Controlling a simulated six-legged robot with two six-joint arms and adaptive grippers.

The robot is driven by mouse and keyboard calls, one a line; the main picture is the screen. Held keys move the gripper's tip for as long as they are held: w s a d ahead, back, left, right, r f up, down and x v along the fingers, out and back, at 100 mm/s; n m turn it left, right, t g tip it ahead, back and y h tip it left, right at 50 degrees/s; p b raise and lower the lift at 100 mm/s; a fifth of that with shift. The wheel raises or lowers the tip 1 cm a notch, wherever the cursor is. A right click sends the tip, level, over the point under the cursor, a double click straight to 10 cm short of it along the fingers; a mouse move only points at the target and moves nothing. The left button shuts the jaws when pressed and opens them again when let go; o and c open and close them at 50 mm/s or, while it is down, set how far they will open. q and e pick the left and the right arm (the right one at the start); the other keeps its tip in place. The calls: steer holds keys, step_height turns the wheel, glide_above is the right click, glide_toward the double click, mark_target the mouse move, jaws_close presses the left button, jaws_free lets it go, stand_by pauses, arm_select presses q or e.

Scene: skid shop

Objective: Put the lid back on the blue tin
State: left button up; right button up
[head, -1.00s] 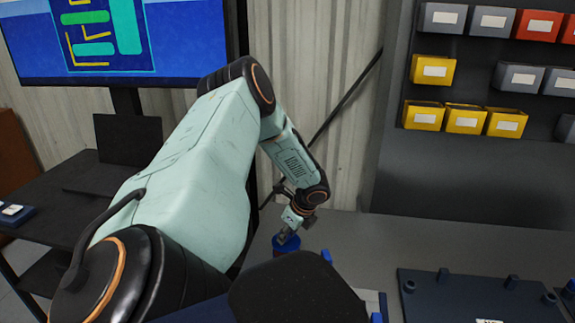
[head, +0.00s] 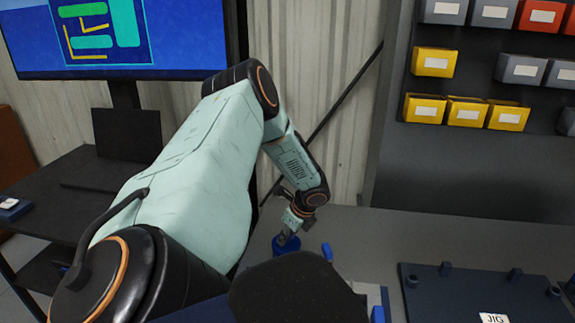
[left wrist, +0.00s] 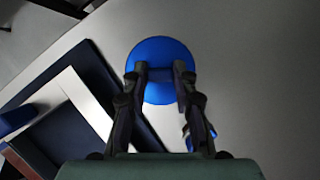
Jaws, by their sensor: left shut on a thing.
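My left gripper (head: 287,236) is over the grey bench and points down. In the left wrist view its fingertips (left wrist: 160,75) are closed on the grip in the middle of a round blue lid (left wrist: 162,51). In the head view a blue round shape (head: 286,246), the lid or the tin with it, shows right under the fingers. The wrist view looks straight down on the lid, so what is below it is hidden. I cannot tell whether the lid rests on the blue tin or is held just above it. My right gripper is not in view.
A dark blue jig plate (head: 455,290) with pegs lies at the right on the bench (head: 385,235). Yellow, grey and red bins hang behind. Bare bench lies between the block and the bin rack.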

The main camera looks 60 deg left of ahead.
arm_select(q)
steer(key=shift+p, duration=0.7)
stand_by(0.7)
steer(key=shift+f, duration=0.15)
stand_by(1.0)
steer(key=shift+p, duration=0.6)
stand_by(0.4)
steer(key=o, duration=1)
steer(key=shift+o, duration=0.4)
steer(key=o, duration=0.4)
